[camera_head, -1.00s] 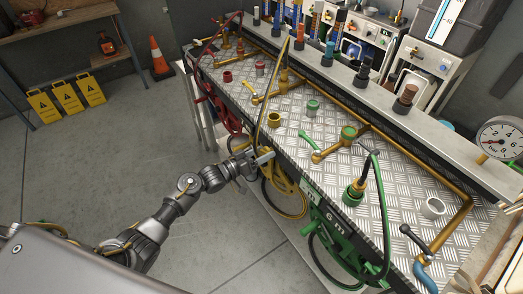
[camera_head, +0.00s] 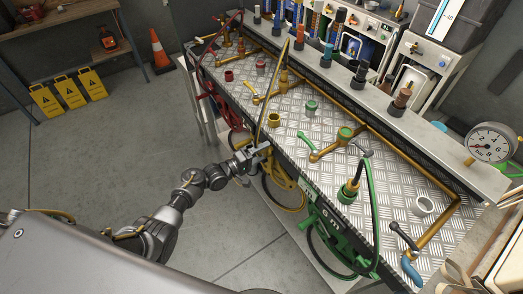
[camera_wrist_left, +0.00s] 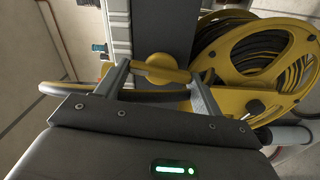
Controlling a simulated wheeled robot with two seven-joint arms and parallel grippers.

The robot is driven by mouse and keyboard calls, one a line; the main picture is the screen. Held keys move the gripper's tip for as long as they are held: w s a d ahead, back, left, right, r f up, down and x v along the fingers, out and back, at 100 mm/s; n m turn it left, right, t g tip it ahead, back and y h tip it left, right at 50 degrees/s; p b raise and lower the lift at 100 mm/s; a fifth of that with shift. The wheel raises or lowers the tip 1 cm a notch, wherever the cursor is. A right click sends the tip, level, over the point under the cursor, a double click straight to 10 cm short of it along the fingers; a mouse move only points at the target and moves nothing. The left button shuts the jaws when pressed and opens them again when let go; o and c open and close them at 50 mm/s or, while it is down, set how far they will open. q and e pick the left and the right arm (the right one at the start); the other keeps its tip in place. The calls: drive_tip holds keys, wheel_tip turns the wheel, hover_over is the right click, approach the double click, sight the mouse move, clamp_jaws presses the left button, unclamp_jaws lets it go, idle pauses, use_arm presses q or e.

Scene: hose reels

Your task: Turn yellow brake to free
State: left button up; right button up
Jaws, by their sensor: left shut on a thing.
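The yellow hose reel (camera_wrist_left: 225,50) hangs on the front of the workbench, with dark hose wound on it; in the head view the reel (camera_head: 282,180) is partly behind my left gripper. My left gripper (camera_head: 258,151) is at the bench's front edge beside this reel. In the left wrist view a short yellow bar with a rounded end, the yellow brake (camera_wrist_left: 165,68), lies between the two fingers of my left gripper (camera_wrist_left: 160,88), which is shut on it. The brake's angle and any free mark are hard to tell. My right gripper is not in view.
A red reel (camera_head: 233,122) is left of the yellow one, and a green reel (camera_head: 335,240) is right of it. The metal bench top (camera_head: 300,135) carries pipes, valves and couplings. An orange cone (camera_head: 160,52) and yellow signs (camera_head: 68,92) stand on the otherwise open floor.

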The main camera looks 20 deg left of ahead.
use_arm(q)
drive_tip(key=shift+n, duration=0.9)
drive_tip(key=shift+p, duration=0.3)
drive_tip(key=o, duration=1)
drive_tip(key=shift+a, duration=0.1)
drive_tip(key=v, duration=1.1)
drive_tip(key=shift+b, duration=0.3)
